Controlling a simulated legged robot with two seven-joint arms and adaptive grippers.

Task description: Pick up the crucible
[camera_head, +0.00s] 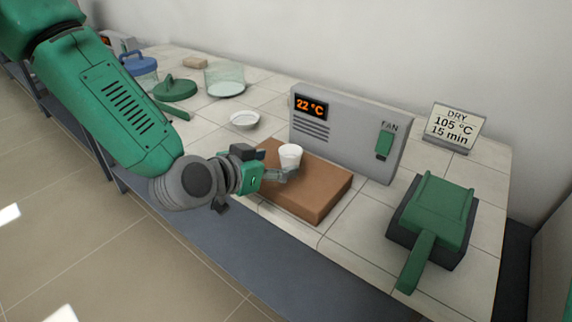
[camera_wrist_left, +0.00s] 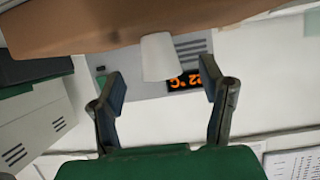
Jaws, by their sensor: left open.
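The crucible (camera_head: 290,156) is a small white cup standing upright on a brown block (camera_head: 318,204) in front of the grey control box. In the left wrist view the crucible (camera_wrist_left: 157,56) shows between and just beyond the two fingertips. My left gripper (camera_head: 285,173) is beside the crucible, close to the block's top. It also shows in the left wrist view (camera_wrist_left: 162,82), with its fingers apart and nothing held. In the head view one finger partly overlaps the crucible's lower edge, and I cannot tell whether they touch. My right gripper is not in view.
A grey control box (camera_head: 342,121) reading 22 °C stands behind the block. A green-handled object (camera_head: 440,212) and a sign (camera_head: 456,126) are at right.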

